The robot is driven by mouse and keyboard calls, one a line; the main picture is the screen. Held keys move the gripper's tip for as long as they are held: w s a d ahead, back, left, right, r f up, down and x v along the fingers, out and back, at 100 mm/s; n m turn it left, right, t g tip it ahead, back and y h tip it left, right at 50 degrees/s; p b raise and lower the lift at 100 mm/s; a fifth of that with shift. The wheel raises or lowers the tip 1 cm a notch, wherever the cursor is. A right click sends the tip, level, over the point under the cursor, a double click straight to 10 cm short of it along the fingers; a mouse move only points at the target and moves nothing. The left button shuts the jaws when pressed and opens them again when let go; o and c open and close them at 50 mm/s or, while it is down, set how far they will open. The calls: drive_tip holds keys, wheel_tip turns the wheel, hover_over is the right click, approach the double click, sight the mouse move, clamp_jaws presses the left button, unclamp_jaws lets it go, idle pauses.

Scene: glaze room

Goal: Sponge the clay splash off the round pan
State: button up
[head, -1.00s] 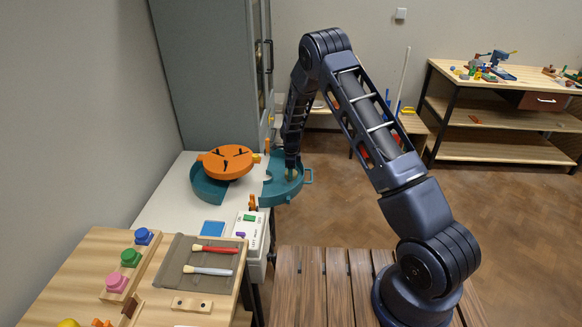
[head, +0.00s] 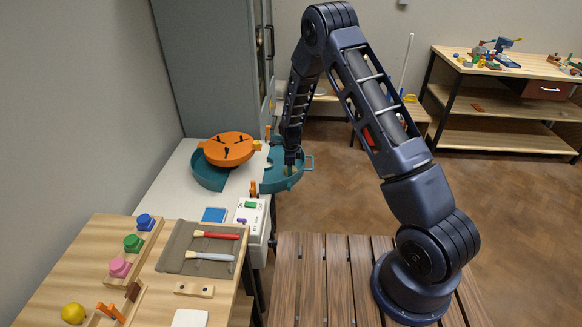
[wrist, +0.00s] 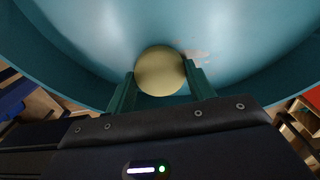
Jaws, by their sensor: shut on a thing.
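The teal round pan (head: 302,174) sits at the right edge of the white wheel table, with its handle on its right side. The wrist view shows the pan's curved inner floor and wall (wrist: 95,35). My gripper (head: 291,168) reaches down into the pan. In the wrist view my gripper (wrist: 160,82) has its green fingers shut on a round, pale yellow sponge (wrist: 160,72), held against or just above the pan's floor. A faint pinkish-tan clay splash (wrist: 196,54) shows just to the right of the sponge. The sponge may hide part of it.
An orange disc (head: 228,150) sits over another teal pan part (head: 207,177) to the left. A white control box (head: 249,218) stands in front. A grey cabinet (head: 205,65) rises behind. A mat with brushes (head: 213,268) lies on the wooden table. Open floor lies to the right.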

drive_tip(key=shift+w, duration=1.3)
drive_tip(key=shift+w+r, duration=0.15)
drive_tip(key=shift+w, duration=0.25)
drive_tip(key=shift+w+f, duration=0.2)
drive_tip(key=shift+w, duration=0.55)
drive_tip(key=shift+w+r, duration=0.15)
drive_tip(key=shift+w, duration=1)
drive_tip(key=shift+w+r, duration=0.1)
drive_tip(key=shift+r, duration=0.1)
wheel_tip(320, 180, up, 8)
drive_tip(key=shift+f, duration=0.25)
drive_tip(key=shift+f, duration=0.15)
